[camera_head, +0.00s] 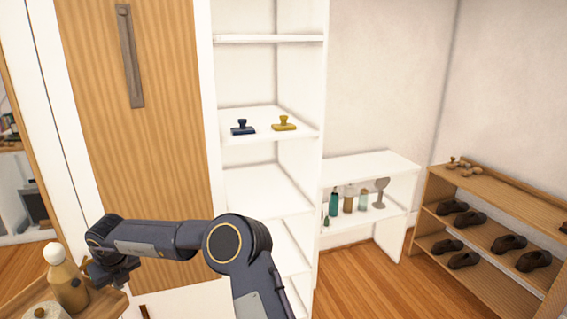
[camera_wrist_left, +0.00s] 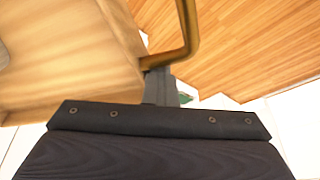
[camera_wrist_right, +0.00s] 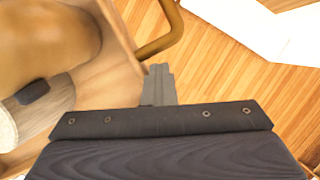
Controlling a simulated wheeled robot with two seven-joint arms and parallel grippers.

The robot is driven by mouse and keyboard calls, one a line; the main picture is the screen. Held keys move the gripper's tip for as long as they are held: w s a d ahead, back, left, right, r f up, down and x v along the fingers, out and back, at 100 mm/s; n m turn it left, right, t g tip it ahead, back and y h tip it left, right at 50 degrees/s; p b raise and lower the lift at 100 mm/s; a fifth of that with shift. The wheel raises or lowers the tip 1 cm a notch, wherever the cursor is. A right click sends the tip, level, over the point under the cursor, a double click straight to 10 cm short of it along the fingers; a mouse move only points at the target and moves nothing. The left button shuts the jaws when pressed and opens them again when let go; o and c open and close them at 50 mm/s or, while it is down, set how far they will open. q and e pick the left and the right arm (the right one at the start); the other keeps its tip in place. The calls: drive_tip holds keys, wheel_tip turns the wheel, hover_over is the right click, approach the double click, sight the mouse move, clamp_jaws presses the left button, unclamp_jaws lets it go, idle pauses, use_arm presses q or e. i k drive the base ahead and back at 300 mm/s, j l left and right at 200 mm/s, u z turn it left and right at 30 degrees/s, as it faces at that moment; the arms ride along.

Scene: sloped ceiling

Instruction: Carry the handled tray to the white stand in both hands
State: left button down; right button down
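The handled wooden tray (camera_head: 22,297) shows at the lower left of the head view, partly cut off. It carries a tan bottle with a white cap (camera_head: 68,282) and a pale round item (camera_head: 46,311). My right gripper (camera_head: 103,272) is at the tray's right side. In the right wrist view its fingers (camera_wrist_right: 159,70) are together at the brass handle (camera_wrist_right: 165,38). In the left wrist view my left fingers (camera_wrist_left: 160,72) are together at the other handle (camera_wrist_left: 190,35). The left gripper is outside the head view. A low white stand (camera_head: 370,164) is right of centre.
The stand's lower shelf holds several bottles (camera_head: 347,200) and a round mirror-like item (camera_head: 381,190). Tall white shelves (camera_head: 265,185) and a wooden cabinet door (camera_head: 140,150) stand to its left. A wooden shoe rack (camera_head: 500,200) is at right. Floor (camera_head: 365,285) before the stand is clear.

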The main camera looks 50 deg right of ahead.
sight(360, 164)
drive_tip(key=i+l+z, duration=0.1)
drive_tip(key=z, duration=1.3)
drive_tip(key=i+l+z, duration=0.25)
drive_tip(key=z, duration=0.15)
drive_tip(key=i+l+z, duration=0.1)
drive_tip(key=i+z, duration=1.2)
drive_tip(key=i, duration=0.85)
drive_tip(key=i+l+u, duration=0.1)
drive_tip(key=i+u, duration=0.35)
drive_tip(key=i+l+u, duration=0.2)
drive_tip(key=u, duration=0.3)
drive_tip(key=i+j+u, duration=0.15)
drive_tip(key=i, duration=0.2)
drive_tip(key=i+j+u, duration=0.15)
drive_tip(key=i, duration=0.2)
